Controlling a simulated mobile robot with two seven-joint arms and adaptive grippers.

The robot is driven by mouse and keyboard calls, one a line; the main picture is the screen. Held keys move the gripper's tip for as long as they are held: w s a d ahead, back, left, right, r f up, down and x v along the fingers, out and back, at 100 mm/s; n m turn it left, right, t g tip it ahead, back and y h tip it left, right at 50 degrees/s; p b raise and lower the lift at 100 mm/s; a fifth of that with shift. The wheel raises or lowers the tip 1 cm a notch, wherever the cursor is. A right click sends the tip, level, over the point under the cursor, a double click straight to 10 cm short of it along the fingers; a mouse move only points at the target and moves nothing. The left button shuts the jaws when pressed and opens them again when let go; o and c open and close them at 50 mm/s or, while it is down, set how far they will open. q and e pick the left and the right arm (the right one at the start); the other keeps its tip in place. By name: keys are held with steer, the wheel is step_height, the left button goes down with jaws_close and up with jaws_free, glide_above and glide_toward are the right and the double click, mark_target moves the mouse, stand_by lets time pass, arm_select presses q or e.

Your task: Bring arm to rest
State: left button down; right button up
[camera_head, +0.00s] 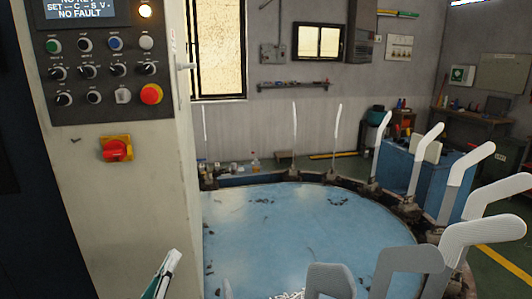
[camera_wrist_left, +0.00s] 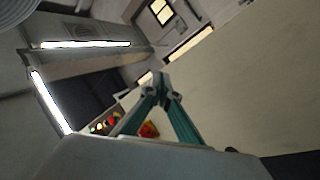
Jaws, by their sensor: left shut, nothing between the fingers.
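My left gripper (camera_head: 170,262) shows at the bottom of the head view, left of the blue round table (camera_head: 290,225) and in front of the pale machine cabinet. In the left wrist view its two green fingers (camera_wrist_left: 161,78) meet at the tips, shut with nothing between them. It points upward and touches nothing that I can see. My right gripper is in neither view. Several upright sock boards stand around the table's rim, and some at the right, such as this board (camera_head: 490,232), carry ribbed white socks.
The machine cabinet (camera_head: 125,210) stands close at the left, with a control panel (camera_head: 105,75) and a red rotary switch (camera_head: 117,149). A blue cabinet (camera_head: 398,165) and a workbench (camera_head: 470,122) stand behind the table at the right. The table's middle is clear of boards.

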arm_select(q)
steer(key=s+f+m+g, duration=0.3)
steer(key=s+f, duration=0.4)
steer(key=f, duration=0.4)
steer(key=s+d+f+m+g+y, duration=0.1)
steer(key=s+f+m+g, duration=0.2)
steer(key=s+f, duration=0.4)
steer(key=s+d+f+m+g, duration=0.1)
steer(key=s+f+g, duration=0.3)
steer(key=s+f, duration=0.4)
step_height(320, 180, down, 8)
steer(key=shift+r+m+y, duration=0.1)
steer(key=shift+m+y, duration=0.2)
steer(key=shift+m, duration=0.6)
steer(key=shift+w, duration=0.1)
